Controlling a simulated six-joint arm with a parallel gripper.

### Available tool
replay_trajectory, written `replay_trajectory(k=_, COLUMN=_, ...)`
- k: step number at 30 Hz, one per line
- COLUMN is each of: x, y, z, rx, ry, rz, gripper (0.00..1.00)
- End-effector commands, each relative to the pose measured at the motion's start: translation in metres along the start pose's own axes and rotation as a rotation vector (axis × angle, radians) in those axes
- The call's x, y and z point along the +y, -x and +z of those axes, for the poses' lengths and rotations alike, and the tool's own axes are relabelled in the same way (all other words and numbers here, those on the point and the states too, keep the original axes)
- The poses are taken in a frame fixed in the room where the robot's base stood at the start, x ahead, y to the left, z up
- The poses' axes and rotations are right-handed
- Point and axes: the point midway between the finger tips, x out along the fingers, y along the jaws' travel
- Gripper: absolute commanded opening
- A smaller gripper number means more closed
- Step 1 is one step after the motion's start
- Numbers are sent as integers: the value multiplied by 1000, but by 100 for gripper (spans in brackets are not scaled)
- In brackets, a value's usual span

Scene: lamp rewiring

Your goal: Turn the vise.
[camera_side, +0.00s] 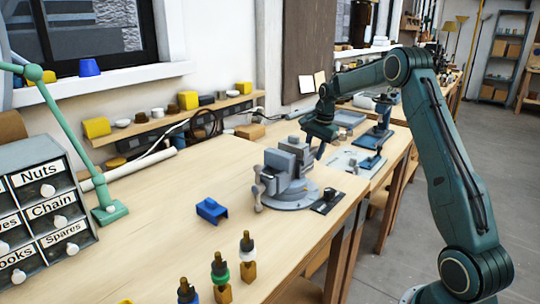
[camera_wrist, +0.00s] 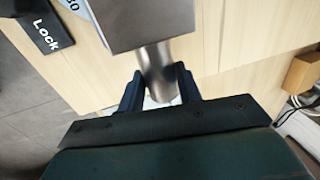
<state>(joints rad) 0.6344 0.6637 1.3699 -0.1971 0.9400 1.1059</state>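The grey metal vise (camera_side: 287,172) stands on a round base (camera_side: 290,198) near the bench's right edge. A handle (camera_side: 257,190) hangs at its front left. My gripper (camera_side: 315,147) points down just behind the vise. In the wrist view, the vise's grey block (camera_wrist: 148,22) fills the top, and a round metal bar (camera_wrist: 158,68) sticks out from it. The bar's end lies between the two dark fingers of my gripper (camera_wrist: 160,82). The fingers stand apart, one on each side; whether they press on the bar cannot be told.
A black plate (camera_wrist: 35,28) reading "Lock" lies beside the base; it shows in the side view (camera_side: 328,201). Bare wood lies left of the vise.

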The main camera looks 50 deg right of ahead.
Motion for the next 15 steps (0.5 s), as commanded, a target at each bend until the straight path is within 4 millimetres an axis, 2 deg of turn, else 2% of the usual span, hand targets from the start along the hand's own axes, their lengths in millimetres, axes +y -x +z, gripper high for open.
replay_trajectory(k=1, x=0, y=0, z=0, rx=0, ry=0, rz=0, gripper=9)
replay_trajectory(k=3, x=0, y=0, z=0, rx=0, ry=0, rz=0, gripper=0)
replay_trajectory(k=15, x=4, y=2, z=0, rx=5, ry=-25, rz=-1, gripper=0)
